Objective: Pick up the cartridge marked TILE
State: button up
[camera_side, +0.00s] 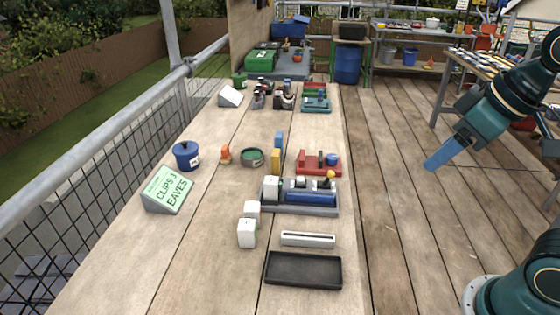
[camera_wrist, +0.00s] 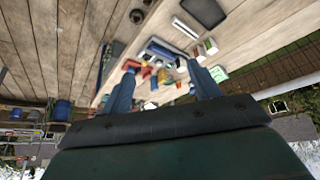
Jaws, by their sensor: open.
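No marking TILE is legible in either view, so I cannot tell which piece is that cartridge. Two white blocks stand loose on the bench, a nearer one (camera_side: 247,233) and a farther one (camera_side: 252,209). Another white block (camera_side: 270,189) stands at the left end of a grey holder (camera_side: 330,209), which also carries a long blue piece (camera_side: 310,198). My gripper (camera_side: 430,165) is in the air right of the bench, apart from all these. In the wrist view its blue fingers (camera_wrist: 163,88) are spread, with nothing held between them.
A black tray (camera_side: 303,271) and a slotted white bar (camera_side: 308,239) lie at the near end. A green sign (camera_side: 167,189) reads CLIPS, EAVES. A blue pot (camera_side: 186,155), green round tin (camera_side: 252,157) and red holder (camera_side: 318,170) stand farther back. Bare bench lies at the near left.

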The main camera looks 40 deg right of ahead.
jog(key=w+a+n, duration=0.1)
jog(key=w+n, duration=0.1)
jog(key=w, duration=0.7)
jog(key=n+g+y, duration=0.2)
jog(key=n+y, duration=0.1)
jog(key=n, duration=0.3)
send_over(272, 180)
jog(key=s+d, duration=0.3)
notch_tip(272, 180, down, 14)
jog(key=shift+f, duration=0.15)
jog(key=shift+x, duration=4.25)
jog(key=shift+s+f, duration=0.1)
jog(key=shift+x, duration=2.5)
